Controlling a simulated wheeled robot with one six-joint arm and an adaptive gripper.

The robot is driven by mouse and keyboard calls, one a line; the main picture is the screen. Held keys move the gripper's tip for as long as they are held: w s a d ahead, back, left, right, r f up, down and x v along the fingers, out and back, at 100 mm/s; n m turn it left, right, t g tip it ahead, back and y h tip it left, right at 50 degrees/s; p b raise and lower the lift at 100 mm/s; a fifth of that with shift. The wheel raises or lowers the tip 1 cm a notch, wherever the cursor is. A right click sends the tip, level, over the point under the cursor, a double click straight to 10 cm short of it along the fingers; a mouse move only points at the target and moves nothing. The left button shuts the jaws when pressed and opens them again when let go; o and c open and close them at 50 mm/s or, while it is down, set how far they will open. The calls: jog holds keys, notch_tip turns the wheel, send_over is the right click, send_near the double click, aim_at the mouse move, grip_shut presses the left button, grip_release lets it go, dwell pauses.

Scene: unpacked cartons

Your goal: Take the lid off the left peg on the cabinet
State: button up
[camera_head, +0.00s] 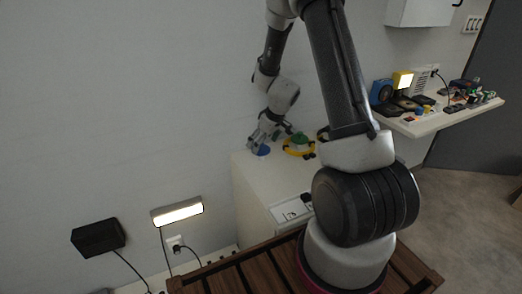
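The white cabinet (258,190) stands against the wall, and its top bears small coloured things. A small blue round thing (263,151), perhaps the lid, is at the left of the top; the peg under it cannot be made out. My gripper (261,143) is right at the blue thing, pointing down, with its fingers close around or above it. The view is too small to tell whether they touch it or grip it. A yellow ring-like thing with dark parts (299,151) and a green piece (300,138) sits to the right.
A wall shelf (430,124) at the right holds several small devices. A lit lamp (178,212) and a black box (98,238) are on the wall at lower left, with hanging cables. My arm hides part of the cabinet's right side.

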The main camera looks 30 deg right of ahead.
jog(key=shift+x, duration=1.05)
jog(key=shift+c, duration=0.5)
jog(key=c, duration=0.8)
jog(key=shift+o, duration=0.2)
